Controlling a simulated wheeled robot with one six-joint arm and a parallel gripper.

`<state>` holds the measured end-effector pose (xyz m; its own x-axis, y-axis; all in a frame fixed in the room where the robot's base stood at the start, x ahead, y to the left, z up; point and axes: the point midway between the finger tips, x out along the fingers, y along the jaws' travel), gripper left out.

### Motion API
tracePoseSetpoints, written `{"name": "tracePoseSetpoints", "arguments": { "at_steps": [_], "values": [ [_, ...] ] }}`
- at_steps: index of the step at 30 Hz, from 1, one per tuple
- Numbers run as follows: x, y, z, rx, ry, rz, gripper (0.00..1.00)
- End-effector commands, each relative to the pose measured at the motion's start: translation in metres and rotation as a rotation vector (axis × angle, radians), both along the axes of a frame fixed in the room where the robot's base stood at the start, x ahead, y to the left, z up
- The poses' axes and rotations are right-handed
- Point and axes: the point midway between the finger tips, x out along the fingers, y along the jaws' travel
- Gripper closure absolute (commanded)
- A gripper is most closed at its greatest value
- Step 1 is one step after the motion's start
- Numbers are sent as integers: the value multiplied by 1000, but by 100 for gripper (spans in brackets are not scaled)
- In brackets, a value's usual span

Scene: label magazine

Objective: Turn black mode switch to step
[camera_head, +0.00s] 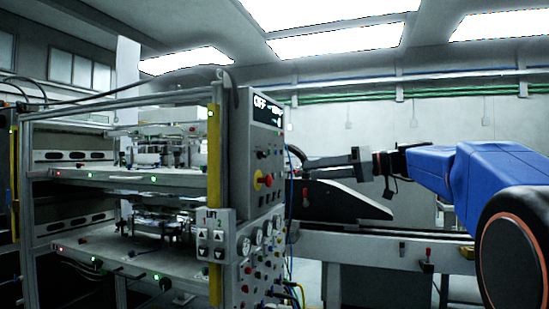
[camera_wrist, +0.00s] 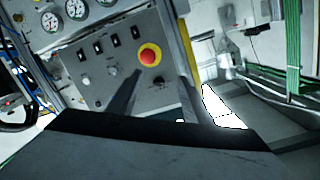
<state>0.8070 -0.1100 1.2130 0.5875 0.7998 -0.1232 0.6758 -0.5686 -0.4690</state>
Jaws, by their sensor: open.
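A grey control panel (camera_wrist: 120,62) fills the upper middle of the wrist view. A small black knob (camera_wrist: 158,82), likely the mode switch, sits on it below a red button with a yellow ring (camera_wrist: 150,56). Its markings and setting are too small to read. My gripper (camera_wrist: 160,76) is open, its two dark fingers reaching toward the panel on either side of the knob in the picture. Any contact cannot be told. In the head view my gripper (camera_head: 305,162) is at the panel's right side, and the red button (camera_head: 267,181) shows on the panel face (camera_head: 262,150).
Two pale knobs and several small black switches (camera_wrist: 111,40) sit near the button, with round gauges (camera_wrist: 76,9) beyond. A display reading OFF (camera_head: 266,108) tops the panel. A yellow post (camera_head: 214,170) and a lift button box (camera_head: 211,240) stand left. Cables hang below.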

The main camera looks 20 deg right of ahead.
Motion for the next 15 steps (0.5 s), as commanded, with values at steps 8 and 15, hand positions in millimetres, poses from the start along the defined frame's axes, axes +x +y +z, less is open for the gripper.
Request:
{"name": "tracePoseSetpoints", "arguments": {
  "at_steps": [8, 15],
  "values": [
    [14, -32, 42, 41, -154, 12, 54],
    [27, -12, 42, 41, -154, 15, 54]
  ]
}}
